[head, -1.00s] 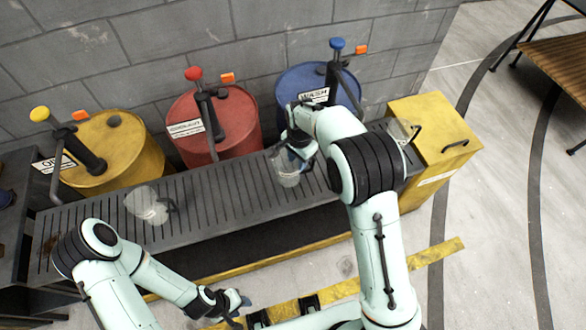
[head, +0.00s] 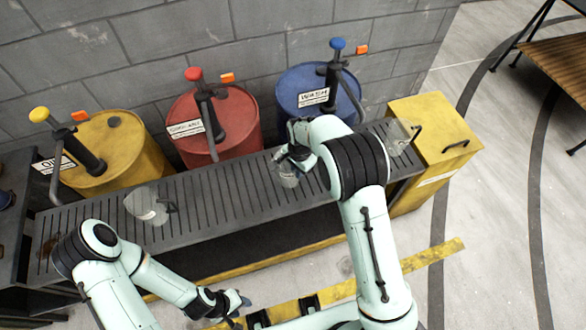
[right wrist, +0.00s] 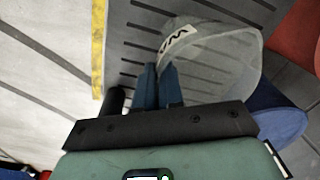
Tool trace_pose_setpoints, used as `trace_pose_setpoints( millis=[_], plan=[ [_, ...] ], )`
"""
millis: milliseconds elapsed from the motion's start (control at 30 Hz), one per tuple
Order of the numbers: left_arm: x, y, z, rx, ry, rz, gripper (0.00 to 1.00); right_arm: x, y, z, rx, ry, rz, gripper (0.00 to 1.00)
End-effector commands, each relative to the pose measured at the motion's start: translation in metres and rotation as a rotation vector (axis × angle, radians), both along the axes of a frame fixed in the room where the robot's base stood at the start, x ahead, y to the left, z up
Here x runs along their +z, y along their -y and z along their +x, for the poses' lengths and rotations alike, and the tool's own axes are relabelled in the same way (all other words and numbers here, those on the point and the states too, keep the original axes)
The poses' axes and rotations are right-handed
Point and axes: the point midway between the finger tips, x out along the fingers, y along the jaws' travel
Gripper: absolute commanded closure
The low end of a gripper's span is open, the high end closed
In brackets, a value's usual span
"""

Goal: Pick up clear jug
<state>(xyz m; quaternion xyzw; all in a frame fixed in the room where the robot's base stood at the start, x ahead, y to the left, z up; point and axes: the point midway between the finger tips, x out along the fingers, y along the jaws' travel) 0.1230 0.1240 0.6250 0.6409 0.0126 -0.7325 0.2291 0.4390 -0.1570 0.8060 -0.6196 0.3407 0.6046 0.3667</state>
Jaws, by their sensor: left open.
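A clear jug (head: 288,177) is on the slatted grey bench (head: 235,190), near the blue drum. It fills the upper middle of the right wrist view (right wrist: 225,62), where a white label with dark letters shows at it. My right gripper (right wrist: 160,82) is at this jug; its two blue fingers lie close together in front of the jug's wall. The jug's handle is hidden, so I cannot tell whether the fingers hold it. A second clear jug (head: 147,206) with a dark handle is on the bench's left part. My left gripper (head: 240,300) is open and empty, low in front of the bench.
Yellow (head: 130,145), red (head: 240,125) and blue (head: 292,85) drums with pumps stand behind the bench against the grey wall. Another clear vessel (head: 400,138) is by the yellow box (head: 432,130) at the right.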

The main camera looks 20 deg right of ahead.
Motion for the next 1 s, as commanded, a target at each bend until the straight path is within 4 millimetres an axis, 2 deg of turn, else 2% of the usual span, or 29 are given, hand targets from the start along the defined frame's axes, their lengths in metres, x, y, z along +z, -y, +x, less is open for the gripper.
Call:
trace_pose_setpoints(
  millis=[267,467,567,667,900,1000],
  plan=[
    [0.000,0.000,0.000,0.000,0.000,0.000,0.57,0.001,0.000,0.000,0.000,0.001,0.000,1.00],
    [0.001,0.000,0.001,0.000,0.001,0.000,0.57,0.015,-0.001,0.001,0.000,0.003,0.001,1.00],
    [0.003,0.000,0.002,0.000,0.002,0.000,0.57,0.031,-0.001,0.001,0.000,0.004,0.002,1.00],
    [0.005,0.000,0.003,0.000,0.003,0.000,0.57,0.056,-0.001,0.002,0.001,0.007,0.002,1.00],
    [0.014,0.000,0.010,0.000,0.011,-0.001,0.57,0.129,-0.001,0.002,0.001,0.008,0.004,1.00],
    [0.018,0.000,0.013,0.000,0.014,0.000,0.57,0.154,0.000,0.002,0.000,0.007,0.002,1.00]
  ],
)
